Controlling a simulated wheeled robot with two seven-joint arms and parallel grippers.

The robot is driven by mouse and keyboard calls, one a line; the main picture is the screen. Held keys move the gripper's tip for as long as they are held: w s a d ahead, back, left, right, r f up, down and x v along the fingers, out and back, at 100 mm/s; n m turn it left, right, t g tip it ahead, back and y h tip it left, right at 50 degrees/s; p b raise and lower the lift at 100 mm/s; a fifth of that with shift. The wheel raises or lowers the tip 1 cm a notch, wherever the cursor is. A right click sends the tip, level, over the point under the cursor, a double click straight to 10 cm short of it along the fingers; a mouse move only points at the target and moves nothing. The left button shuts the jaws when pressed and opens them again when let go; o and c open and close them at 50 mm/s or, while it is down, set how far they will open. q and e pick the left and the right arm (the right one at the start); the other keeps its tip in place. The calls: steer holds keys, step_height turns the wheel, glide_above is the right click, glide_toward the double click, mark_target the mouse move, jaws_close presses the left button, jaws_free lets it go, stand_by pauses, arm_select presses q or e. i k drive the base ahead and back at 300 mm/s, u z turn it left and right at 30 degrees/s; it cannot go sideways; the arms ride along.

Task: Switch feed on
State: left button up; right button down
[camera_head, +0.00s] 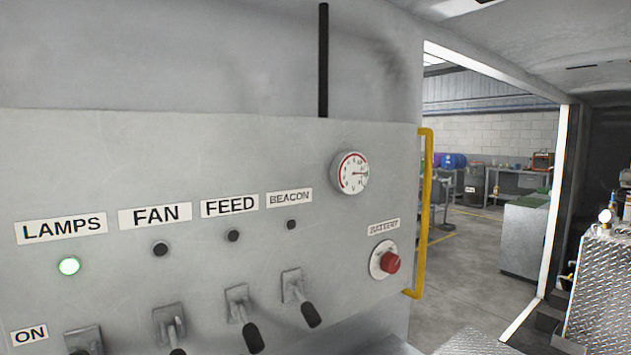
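The grey control panel (250,155) fills the left and middle of the head view. The FEED label (230,205) is above a dark, unlit indicator (233,236). Below it is the feed switch (243,318), a toggle whose black-tipped lever points down and toward me. The FAN indicator (160,249) and BEACON indicator (291,225) are dark. An ON label (29,335) is at the lower left. Neither of my grippers shows in this view.
The fan switch (169,327) and beacon switch (298,297) flank the feed switch closely. A red battery knob (390,263), a round gauge (351,172) and a yellow handrail (424,210) are to the right. Beyond is an open doorway to a workshop floor (470,250).

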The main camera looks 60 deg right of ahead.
mark_target(254, 340)
steer(key=z, duration=0.5)
steer(key=k, duration=1.25)
steer(key=z, duration=0.35)
steer(key=i, duration=0.9)
steer(key=z, duration=0.8)
